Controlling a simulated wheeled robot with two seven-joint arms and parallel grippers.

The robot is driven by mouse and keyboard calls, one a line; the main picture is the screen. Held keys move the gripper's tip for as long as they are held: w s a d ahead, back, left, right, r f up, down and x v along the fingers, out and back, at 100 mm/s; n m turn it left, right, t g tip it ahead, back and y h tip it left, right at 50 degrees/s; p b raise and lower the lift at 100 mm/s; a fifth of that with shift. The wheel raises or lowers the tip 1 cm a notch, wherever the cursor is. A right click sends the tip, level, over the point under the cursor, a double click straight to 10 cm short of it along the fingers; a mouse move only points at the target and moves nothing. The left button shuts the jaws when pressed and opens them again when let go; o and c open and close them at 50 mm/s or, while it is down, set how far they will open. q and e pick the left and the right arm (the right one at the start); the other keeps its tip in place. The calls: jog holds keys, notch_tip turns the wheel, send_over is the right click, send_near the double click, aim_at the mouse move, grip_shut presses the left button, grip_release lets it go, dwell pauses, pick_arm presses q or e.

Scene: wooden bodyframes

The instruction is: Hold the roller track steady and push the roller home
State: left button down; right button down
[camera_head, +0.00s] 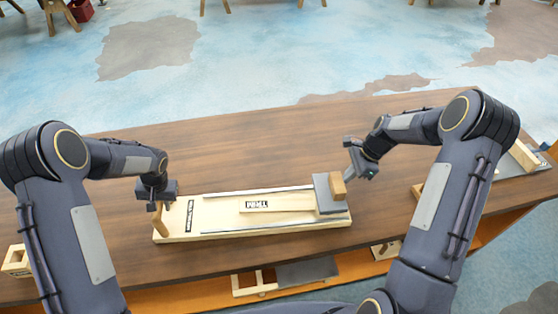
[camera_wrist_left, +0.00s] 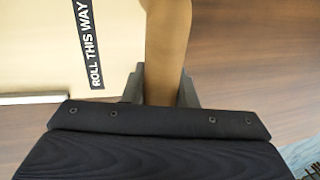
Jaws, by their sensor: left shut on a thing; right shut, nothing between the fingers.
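The roller track (camera_head: 215,215) is a long pale board with thin rails along its sides, lying across the table. A black label at its left end reads "ROLL THIS WAY" in the left wrist view (camera_wrist_left: 90,45). My left gripper (camera_head: 157,204) is shut on a brown wooden post at the track's left end; the post (camera_wrist_left: 168,45) shows between the fingers. The roller (camera_head: 323,194) appears to be the grey plate with a wooden block (camera_head: 338,185) at the track's right end. My right gripper (camera_head: 352,168) is shut and empty just behind the block; I cannot tell whether they touch.
The brown table (camera_head: 240,150) is clear behind the track. Another board with wooden pieces (camera_head: 510,163) lies at the right end. A lower shelf holds wooden pieces and a grey panel (camera_head: 305,272). A small wooden frame (camera_head: 17,261) stands at the far left.

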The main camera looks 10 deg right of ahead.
pick_arm(q)
jog(key=shift+s+f, duration=0.1)
jog(key=shift+f, duration=0.1)
pick_arm(e)
jog(key=shift+a, duration=0.2)
pick_arm(q)
jog(key=shift+d, duration=0.15)
pick_arm(e)
jog(key=a, duration=0.7)
jog(key=w+a, duration=0.1)
jog(key=a, duration=0.7)
jog(key=w+a, duration=0.1)
jog(key=a, duration=0.6)
jog(key=shift+a, duration=0.25)
pick_arm(q)
jog(key=shift+d+r, duration=0.1)
jog(key=shift+d, duration=0.1)
pick_arm(e)
jog(key=shift+a, duration=0.5)
pick_arm(q)
jog(key=shift+a, duration=0.25)
pick_arm(e)
jog(key=d, duration=0.4)
jog(key=shift+s+d, duration=0.1)
jog(key=shift+d, duration=0.15)
jog(key=v, duration=1)
jog(key=shift+d, duration=0.35)
pick_arm(q)
jog(key=shift+a, duration=0.15)
